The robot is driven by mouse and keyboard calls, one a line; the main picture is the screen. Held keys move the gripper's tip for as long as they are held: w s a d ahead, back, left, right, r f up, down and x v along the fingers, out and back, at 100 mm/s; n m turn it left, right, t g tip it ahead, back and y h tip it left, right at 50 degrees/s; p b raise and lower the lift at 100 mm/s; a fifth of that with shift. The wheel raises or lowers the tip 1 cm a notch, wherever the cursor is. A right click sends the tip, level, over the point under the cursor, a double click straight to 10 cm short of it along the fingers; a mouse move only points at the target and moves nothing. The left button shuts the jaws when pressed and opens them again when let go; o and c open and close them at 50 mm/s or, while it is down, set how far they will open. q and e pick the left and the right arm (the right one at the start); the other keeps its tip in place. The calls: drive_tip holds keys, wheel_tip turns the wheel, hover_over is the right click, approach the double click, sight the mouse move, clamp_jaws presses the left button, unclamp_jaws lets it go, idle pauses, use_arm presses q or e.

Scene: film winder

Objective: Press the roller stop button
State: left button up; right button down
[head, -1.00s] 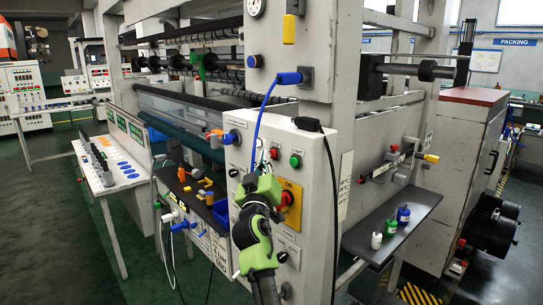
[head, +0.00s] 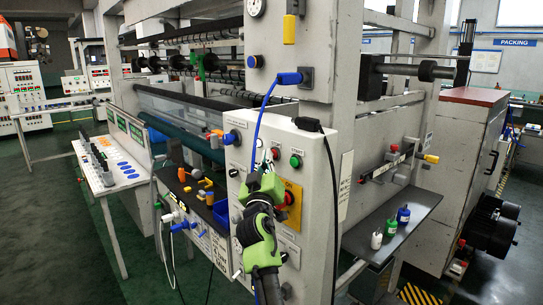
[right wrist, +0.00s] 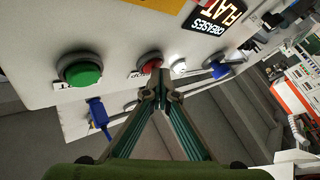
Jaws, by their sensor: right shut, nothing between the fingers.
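The red roller stop button (head: 275,152) is on the upper front of the light grey control box, left of the green START button (head: 295,161). My right gripper (head: 267,160) is shut and empty, its fingertips just below and left of the red button in the head view. In the right wrist view the red button (right wrist: 150,63) shows just beyond the closed fingertips (right wrist: 162,86), which overlap its edge. I cannot tell whether they touch it. The green button (right wrist: 82,73) lies to the left there. My left gripper is not in view.
A yellow plate with a red switch (head: 290,198) sits below the buttons, partly behind my right gripper. A blue cable (head: 261,115) hangs close by from a blue plug (head: 289,78). A black cable (head: 331,165) runs down the box's right side.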

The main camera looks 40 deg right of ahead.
idle(0.3)
drive_tip(key=shift+s+a+b, duration=0.15)
drive_tip(key=shift+a+b, duration=0.3)
drive_tip(key=shift+a, duration=0.45)
drive_tip(key=a+b, duration=0.2)
drive_tip(key=a, duration=0.3)
drive_tip(key=shift+s+b, duration=0.15)
drive_tip(key=shift+b, duration=0.15)
idle(0.3)
